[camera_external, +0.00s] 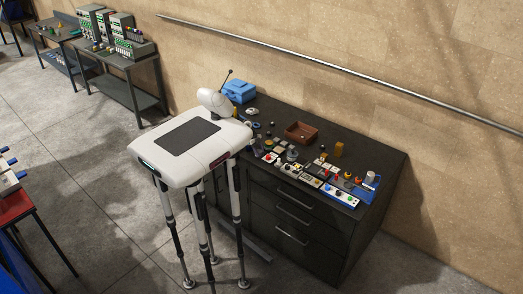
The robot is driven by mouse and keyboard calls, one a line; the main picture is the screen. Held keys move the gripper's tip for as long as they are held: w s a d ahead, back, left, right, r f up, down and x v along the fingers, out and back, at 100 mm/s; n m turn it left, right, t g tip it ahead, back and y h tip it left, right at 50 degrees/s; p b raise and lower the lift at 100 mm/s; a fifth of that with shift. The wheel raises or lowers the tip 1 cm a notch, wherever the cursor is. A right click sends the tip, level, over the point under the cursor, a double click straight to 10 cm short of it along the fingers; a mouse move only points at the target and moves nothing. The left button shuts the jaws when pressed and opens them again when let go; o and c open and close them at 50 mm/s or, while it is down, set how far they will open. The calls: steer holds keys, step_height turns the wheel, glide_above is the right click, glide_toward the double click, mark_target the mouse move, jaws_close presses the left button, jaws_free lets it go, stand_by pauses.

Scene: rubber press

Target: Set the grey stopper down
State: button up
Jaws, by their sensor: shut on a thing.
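My white body stands at the left end of a dark workbench (385,160). My arm is folded over it, and I cannot make out my gripper or anything held in it. I cannot pick out the grey stopper for sure. A small light grey cylinder (370,177) stands at the bench's right end, by a blue panel. A grey round piece (292,155) sits near the bench's middle front.
The bench top holds a brown open tray (300,132), a blue case (239,91), a yellow-orange block (339,149) and a blue-and-white panel with buttons (341,195). Several small control boxes crowd its front edge. Its back right is bare.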

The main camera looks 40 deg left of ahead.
steer(key=o, duration=1)
steer(key=shift+r, duration=0.1)
steer(key=shift+r+p, duration=0.2)
steer(key=shift+p, duration=0.1)
steer(key=b+v, duration=0.2)
steer(key=v, duration=1)
steer(key=shift+r, duration=0.35)
